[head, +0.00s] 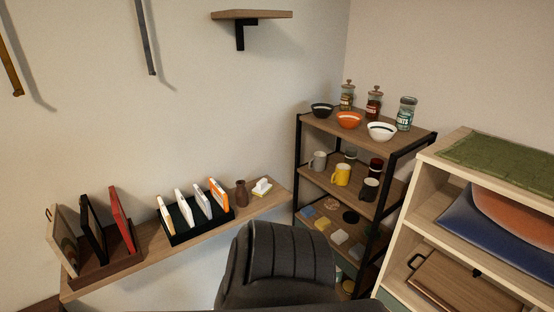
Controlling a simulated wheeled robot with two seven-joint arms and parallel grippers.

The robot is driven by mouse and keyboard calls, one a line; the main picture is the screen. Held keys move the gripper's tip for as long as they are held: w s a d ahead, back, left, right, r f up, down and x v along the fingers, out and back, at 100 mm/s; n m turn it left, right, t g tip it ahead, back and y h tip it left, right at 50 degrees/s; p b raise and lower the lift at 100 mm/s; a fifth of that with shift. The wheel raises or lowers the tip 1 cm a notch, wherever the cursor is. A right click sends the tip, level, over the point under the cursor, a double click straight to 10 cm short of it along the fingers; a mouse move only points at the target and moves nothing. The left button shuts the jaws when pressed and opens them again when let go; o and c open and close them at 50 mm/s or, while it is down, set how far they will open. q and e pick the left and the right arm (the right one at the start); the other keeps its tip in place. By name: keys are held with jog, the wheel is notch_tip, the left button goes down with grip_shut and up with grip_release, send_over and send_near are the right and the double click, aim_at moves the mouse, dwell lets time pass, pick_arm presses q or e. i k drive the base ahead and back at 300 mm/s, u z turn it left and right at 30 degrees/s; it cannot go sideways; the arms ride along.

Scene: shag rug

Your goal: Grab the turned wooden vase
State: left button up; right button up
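A small brown vase (241,193) with a narrow neck stands upright on a wooden wall shelf (152,256). It is between a black rack of white and orange items and a small white-and-yellow object. It looks like the turned wooden vase, though it is small in the head view. Neither of my grippers is in view.
A black rack (188,232) and a brown holder of frames (118,266) fill the shelf's left. A dark padded chair (278,262) stands in front. A metal-framed rack (357,198) with bowls, mugs and jars is right of the shelf; a pale bookcase (428,160) stands nearer.

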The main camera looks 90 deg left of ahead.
aim_at(241, 196)
jog(key=u, duration=1.9)
